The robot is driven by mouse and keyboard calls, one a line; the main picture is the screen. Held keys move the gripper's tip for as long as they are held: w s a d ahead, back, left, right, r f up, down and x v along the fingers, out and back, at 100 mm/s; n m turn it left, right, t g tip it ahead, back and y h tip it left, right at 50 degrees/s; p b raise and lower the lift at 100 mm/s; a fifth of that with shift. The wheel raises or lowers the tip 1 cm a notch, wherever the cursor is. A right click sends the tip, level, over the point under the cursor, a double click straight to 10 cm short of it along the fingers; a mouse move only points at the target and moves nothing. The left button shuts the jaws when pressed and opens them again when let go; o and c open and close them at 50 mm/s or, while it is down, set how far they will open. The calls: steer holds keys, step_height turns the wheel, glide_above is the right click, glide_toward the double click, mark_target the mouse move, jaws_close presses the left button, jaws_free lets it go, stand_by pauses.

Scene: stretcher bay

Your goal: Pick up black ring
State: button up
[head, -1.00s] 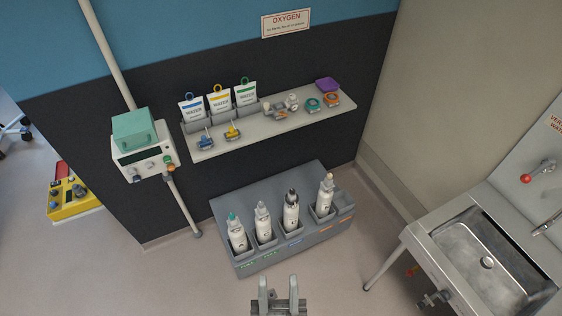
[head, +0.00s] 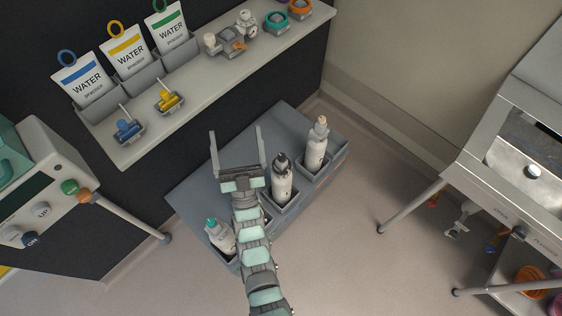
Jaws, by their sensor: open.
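A white bottle (head: 283,184) with a dark grey-black top stands upright in a slot of the grey rack (head: 194,194). A black band (head: 280,162) shows around its neck, and this is the only thing in view that looks like a black ring. My gripper (head: 235,130) is open and empty, with its two fingers pointing up in the picture. It is to the left of that bottle's top, over the rack's back part, and apart from it. My arm hides part of the rack and most of another bottle.
A bottle with a beige top (head: 317,143) stands right of the dark-topped one, and a teal-capped bottle (head: 220,236) stands at left. Above is a shelf (head: 205,102) with water pouches, clamps and fittings. The floor between is clear.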

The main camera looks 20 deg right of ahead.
steer(key=w+d+f+n+g+y, duration=0.15)
steer(key=w+f+g, duration=0.35)
steer(key=w, duration=0.5)
steer(key=w+f+n+g+y, duration=0.1)
steer(key=w+f+g+y, duration=0.2)
steer(key=w+f, duration=0.55)
steer(key=w+d+f+n+g+y, duration=0.1)
steer(key=w+f+g+y, duration=0.3)
steer(key=w, duration=0.7)
steer(key=n+g+h, duration=0.1)
steer(key=n+g, duration=0.2)
steer(key=g, duration=1.1)
glide_above(282, 162)
steer(key=w, duration=0.2)
steer(key=f, duration=0.2)
steer(key=shift+s+d+f, duration=0.1)
steer(key=shift+d+f, duration=0.1)
steer(key=shift+f, duration=0.1)
steer(key=shift+s+f, duration=0.2)
steer(key=shift+s, duration=0.1)
step_height(282, 162, down, 10)
steer(key=b, duration=0.3)
steer(key=shift+w+f, duration=0.1)
steer(key=shift+f, duration=0.05)
steer(key=c, duration=1.9)
